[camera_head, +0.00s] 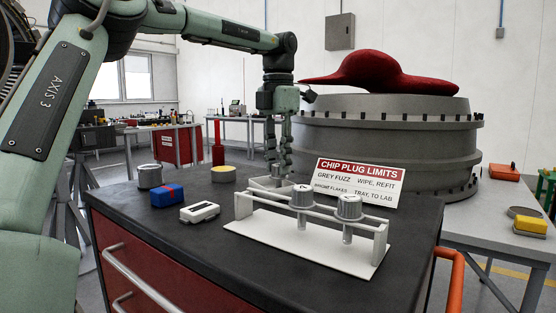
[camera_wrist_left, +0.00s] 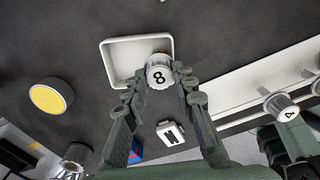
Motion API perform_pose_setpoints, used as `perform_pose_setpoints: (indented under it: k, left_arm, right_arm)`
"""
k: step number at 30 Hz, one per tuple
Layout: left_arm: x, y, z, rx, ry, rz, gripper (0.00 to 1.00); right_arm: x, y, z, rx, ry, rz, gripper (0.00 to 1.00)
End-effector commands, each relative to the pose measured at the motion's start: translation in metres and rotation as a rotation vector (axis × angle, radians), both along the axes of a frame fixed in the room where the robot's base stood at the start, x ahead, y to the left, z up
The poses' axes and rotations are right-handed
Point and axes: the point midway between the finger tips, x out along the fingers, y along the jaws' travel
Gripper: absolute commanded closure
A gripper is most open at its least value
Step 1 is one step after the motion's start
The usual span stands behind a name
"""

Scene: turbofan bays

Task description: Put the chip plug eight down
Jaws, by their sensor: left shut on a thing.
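Chip plug eight (camera_wrist_left: 158,76) is a grey-white cylinder with a black 8 on top. My left gripper (camera_wrist_left: 157,82) is shut on it, with a finger on each side. In the head view, the left gripper (camera_head: 278,160) points straight down at the small white tray (camera_head: 258,185), and the fingers partly hide the plug. In the left wrist view, the plug overlaps the near right part of the tray (camera_wrist_left: 106,62). I cannot tell whether it touches the tray floor. My right gripper is not in view.
A white rack (camera_head: 300,245) holds two plugs (camera_head: 301,196) (camera_head: 348,207). The limits sign (camera_head: 357,182) stands behind it. A loose plug (camera_head: 149,176), blue box (camera_head: 167,195), white device (camera_head: 199,212) and yellow-topped tin (camera_head: 223,174) lie left of the rack.

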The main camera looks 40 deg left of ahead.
Motion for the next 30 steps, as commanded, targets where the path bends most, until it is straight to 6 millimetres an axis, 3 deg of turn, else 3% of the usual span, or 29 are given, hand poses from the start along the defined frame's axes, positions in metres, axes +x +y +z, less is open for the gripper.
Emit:
perform_pose_setpoints:
  k: [11, 12, 16, 25, 30]
  left_arm:
    - [0.0, 0.0, -0.004, -0.001, 0.0, 0.0, 1.0]
    - [0.0, 0.0, -0.003, -0.001, 0.0, 0.0, 0.69]
    - [0.0, 0.0, -0.003, 0.0, 0.0, 0.0, 0.53]
    - [0.0, 0.0, -0.002, 0.0, -0.001, 0.0, 0.53]
    - [0.001, 0.0, 0.014, -0.001, -0.004, -0.001, 0.53]
  right_arm:
    - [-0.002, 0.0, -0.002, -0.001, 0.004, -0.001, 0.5]
    - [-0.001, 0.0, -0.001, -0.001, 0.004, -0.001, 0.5]
    - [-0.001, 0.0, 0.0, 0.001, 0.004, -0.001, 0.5]
    - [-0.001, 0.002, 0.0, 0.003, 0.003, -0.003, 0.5]
    - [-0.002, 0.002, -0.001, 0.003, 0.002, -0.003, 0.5]
